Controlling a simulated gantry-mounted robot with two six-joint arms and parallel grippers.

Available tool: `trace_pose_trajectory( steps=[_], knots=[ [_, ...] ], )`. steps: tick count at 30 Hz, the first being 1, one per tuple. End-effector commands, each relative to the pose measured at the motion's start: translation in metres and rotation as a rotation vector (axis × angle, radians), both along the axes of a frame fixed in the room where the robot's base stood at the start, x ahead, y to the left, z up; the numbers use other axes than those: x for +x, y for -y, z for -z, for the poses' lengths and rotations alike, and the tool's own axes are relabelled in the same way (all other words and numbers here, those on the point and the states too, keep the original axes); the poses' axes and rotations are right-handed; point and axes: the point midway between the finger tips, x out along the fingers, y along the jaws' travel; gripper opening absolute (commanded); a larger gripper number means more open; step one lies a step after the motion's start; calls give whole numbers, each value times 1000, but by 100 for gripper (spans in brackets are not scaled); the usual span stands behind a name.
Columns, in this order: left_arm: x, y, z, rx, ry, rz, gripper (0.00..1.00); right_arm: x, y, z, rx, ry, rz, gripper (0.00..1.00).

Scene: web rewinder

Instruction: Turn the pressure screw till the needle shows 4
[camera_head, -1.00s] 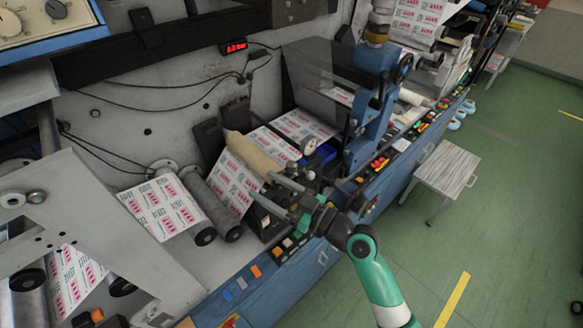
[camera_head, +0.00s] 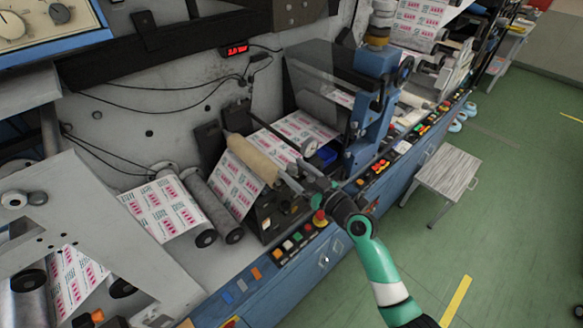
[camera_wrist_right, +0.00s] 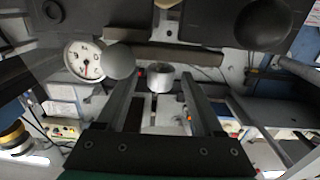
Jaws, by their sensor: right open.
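The pressure gauge (camera_wrist_right: 85,61) is a round white dial at the left of the right wrist view. Its short red needle points downward, and the numbers are too small to read. The gauge also shows small in the head view (camera_head: 308,147). A silvery cylindrical knob (camera_wrist_right: 160,78), which looks like the pressure screw, appears between the finger lines of my right gripper, beyond the tips; contact is not visible. My right gripper (camera_head: 297,174) is open and empty beside the tan roller, just below the gauge in the head view. My left gripper is out of view.
A grey rounded disc (camera_wrist_right: 120,61) partly overlaps the gauge's edge. The tan roller (camera_head: 253,160) and printed web lie left of the gripper. A blue post (camera_head: 372,110) stands to the right. A red mushroom button (camera_head: 319,218) sits on the front panel below.

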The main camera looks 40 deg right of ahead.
Motion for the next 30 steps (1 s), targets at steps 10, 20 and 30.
trace_pose_trajectory(
  steps=[10,20,30],
  knots=[
    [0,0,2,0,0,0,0,15,0,0,1,0,0,69],
    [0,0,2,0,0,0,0,15,0,0,1,0,0,20],
    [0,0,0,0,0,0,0,15,0,0,1,-1,2,0]
  ],
)
